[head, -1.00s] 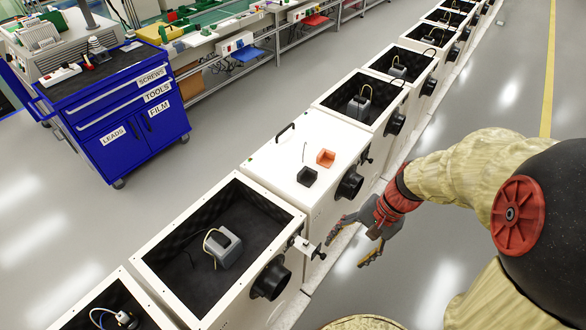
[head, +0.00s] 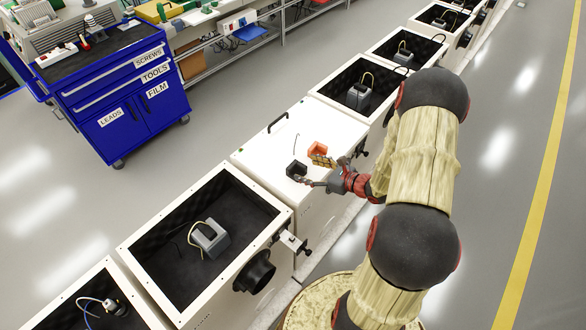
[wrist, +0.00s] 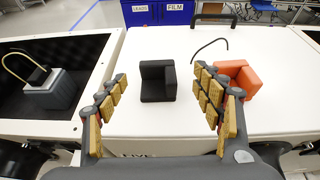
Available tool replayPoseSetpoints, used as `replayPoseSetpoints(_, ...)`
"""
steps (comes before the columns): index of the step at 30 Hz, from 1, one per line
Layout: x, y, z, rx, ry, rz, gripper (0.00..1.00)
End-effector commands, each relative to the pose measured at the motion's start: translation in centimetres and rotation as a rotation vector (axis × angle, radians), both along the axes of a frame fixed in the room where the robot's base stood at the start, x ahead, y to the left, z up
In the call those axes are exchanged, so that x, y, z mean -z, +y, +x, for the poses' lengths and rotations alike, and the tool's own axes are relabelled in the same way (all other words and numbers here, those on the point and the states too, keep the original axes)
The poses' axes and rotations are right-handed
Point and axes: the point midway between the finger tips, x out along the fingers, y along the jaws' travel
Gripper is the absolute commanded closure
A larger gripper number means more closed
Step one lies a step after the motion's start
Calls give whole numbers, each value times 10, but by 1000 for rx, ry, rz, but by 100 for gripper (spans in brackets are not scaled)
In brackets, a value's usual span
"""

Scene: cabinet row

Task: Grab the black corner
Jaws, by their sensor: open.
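The black corner (head: 296,170) sits on the white closed cabinet lid (head: 272,153). In the wrist view the black corner (wrist: 157,82) stands a little beyond my fingertips, roughly centred between them. My gripper (head: 318,172) is open and empty at the lid's near edge; its two padded fingers (wrist: 160,85) spread to either side of the black corner in the wrist view. No contact with the corner is visible.
An orange corner (wrist: 237,78) sits close by my right finger, also on the lid. A thin bent black rod (wrist: 210,45) stands behind. A black handle (head: 278,122) is at the lid's far side. Open cabinets with grey blocks (head: 209,238) flank the lid.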

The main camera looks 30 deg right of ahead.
Motion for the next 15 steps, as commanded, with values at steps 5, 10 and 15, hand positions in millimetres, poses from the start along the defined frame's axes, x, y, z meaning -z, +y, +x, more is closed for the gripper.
replayPoseSetpoints(5,8,8,16,-6,2,2,33)
replayPoseSetpoints(10,15,17,30,-7,2,1,33)
replayPoseSetpoints(15,24,27,51,-7,2,1,33)
